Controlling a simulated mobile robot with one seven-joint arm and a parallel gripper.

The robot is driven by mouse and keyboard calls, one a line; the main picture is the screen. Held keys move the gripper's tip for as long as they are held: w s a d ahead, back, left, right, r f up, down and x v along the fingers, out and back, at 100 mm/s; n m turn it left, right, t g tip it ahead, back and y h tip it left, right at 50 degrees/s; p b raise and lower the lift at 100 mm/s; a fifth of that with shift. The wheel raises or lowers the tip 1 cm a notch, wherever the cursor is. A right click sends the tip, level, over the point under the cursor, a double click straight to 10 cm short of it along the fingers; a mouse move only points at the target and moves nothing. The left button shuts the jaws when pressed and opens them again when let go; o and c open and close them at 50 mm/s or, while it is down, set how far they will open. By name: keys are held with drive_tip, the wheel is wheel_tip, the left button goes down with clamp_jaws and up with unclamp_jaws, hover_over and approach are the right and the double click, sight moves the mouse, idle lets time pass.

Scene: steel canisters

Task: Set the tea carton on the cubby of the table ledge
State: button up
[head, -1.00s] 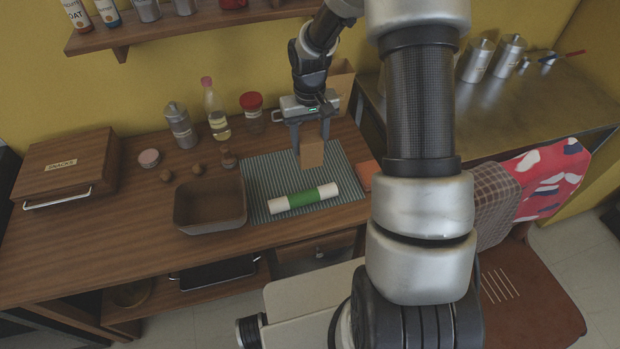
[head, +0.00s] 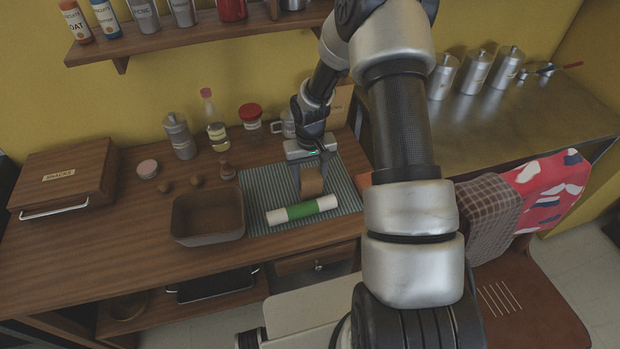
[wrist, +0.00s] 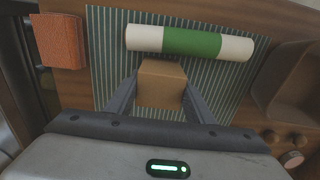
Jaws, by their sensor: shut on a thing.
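The tea carton appears to be the plain brown box (head: 312,182), which also shows in the wrist view (wrist: 161,84); no label is readable. My gripper (head: 314,176) is shut on it, with a finger on either side in the wrist view (wrist: 160,94). The carton is over the striped mat, just behind a green and white roll (head: 301,210); I cannot tell whether it touches the mat. The table (head: 110,240) has an open space with a lower shelf (head: 195,308) under its top, perhaps the cubby. My arm hides part of the table's right side.
A brown bin (head: 208,238) stands left of the mat (head: 262,175). Bottles and jars line the back, and a wooden snacks box (head: 65,178) sits far left. A dark tray (head: 213,287) occupies part of the lower shelf. A wall shelf (head: 150,42) hangs above.

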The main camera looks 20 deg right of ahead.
drive_tip(key=shift+f, duration=0.1)
drive_tip(key=o, duration=1.1)
drive_tip(key=shift+c, duration=0.2)
